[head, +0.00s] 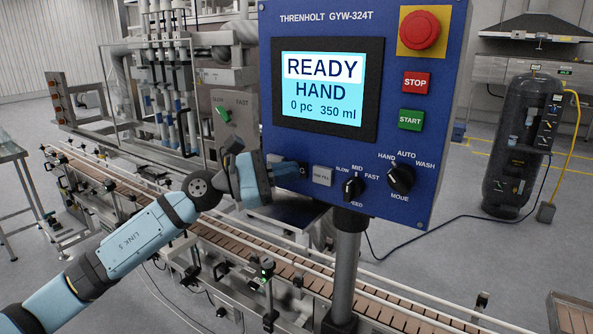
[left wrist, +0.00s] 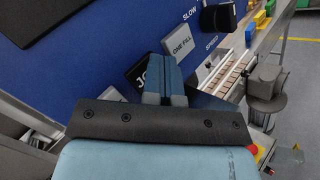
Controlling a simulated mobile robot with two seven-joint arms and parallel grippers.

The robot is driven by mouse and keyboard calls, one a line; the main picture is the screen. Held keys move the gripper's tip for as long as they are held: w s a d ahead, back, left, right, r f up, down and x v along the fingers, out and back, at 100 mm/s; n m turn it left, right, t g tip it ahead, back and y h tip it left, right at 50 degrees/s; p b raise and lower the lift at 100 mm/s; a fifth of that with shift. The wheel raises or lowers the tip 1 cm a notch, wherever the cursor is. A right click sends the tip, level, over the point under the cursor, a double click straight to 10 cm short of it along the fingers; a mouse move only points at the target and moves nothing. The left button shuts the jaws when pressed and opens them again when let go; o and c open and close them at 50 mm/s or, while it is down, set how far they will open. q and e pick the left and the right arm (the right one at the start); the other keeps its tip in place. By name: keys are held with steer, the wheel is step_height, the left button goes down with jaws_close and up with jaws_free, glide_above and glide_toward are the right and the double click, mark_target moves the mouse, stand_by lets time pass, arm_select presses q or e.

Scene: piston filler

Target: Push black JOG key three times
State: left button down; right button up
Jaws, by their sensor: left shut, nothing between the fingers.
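The black JOG key (left wrist: 139,76) shows in the left wrist view on the blue control panel (head: 268,100), its label partly covered by my fingers. My left gripper (head: 297,169) is shut and empty, with its fingertips at the lower left of the panel. In the left wrist view the closed fingers (left wrist: 170,65) lie over the right part of the JOG key. I cannot tell whether they touch it. In the head view the gripper hides most or all of the key. The screen (head: 324,90) reads READY, HAND, 0 pc, 350 ml. My right gripper is not in view.
The ONE FILL key (head: 322,176) is just right of my fingertips. The speed knob (head: 353,187) and mode knob (head: 401,179) sit farther right. STOP (head: 416,82), START (head: 411,119) and a red emergency button (head: 420,30) are above. A conveyor (head: 290,262) runs below.

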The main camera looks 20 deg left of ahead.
arm_select(q)
steer(key=shift+s, duration=0.1)
steer(key=shift+s+a, duration=0.1)
steer(key=shift+s, duration=0.6)
steer(key=shift+s+a+f+b, duration=0.1)
steer(key=shift+s+f+b, duration=0.05)
steer(key=shift+s+b, duration=0.3)
steer(key=s, duration=0.4)
steer(key=shift+a+b, duration=0.25)
steer(key=shift+b, duration=0.1)
